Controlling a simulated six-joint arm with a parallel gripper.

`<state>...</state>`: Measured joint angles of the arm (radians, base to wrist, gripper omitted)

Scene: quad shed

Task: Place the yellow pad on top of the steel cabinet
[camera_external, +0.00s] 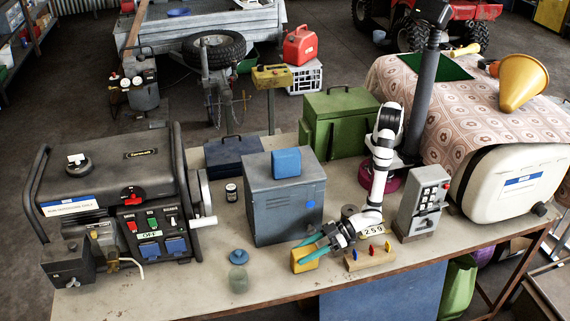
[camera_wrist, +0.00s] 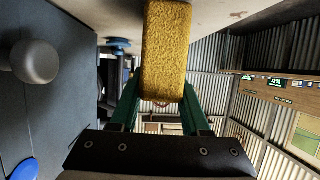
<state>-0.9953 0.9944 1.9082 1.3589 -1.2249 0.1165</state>
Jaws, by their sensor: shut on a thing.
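The yellow pad (camera_external: 305,259) is a small block at the front of the workbench, before the steel cabinet. It also fills the top middle of the wrist view (camera_wrist: 167,50). My gripper (camera_external: 308,246) has green fingers and is shut on the yellow pad, with one finger on each side of it. The pad is at or just above the bench top; I cannot tell which. The steel cabinet (camera_external: 268,208) is a grey-blue box behind and left of my gripper. A blue block (camera_external: 286,162) rests on its top.
A wooden block with coloured pegs (camera_external: 369,256) and a grey keypad box (camera_external: 423,208) are to the right. A green case (camera_external: 340,120) stands behind the cabinet, and a generator (camera_external: 125,200) fills the left.

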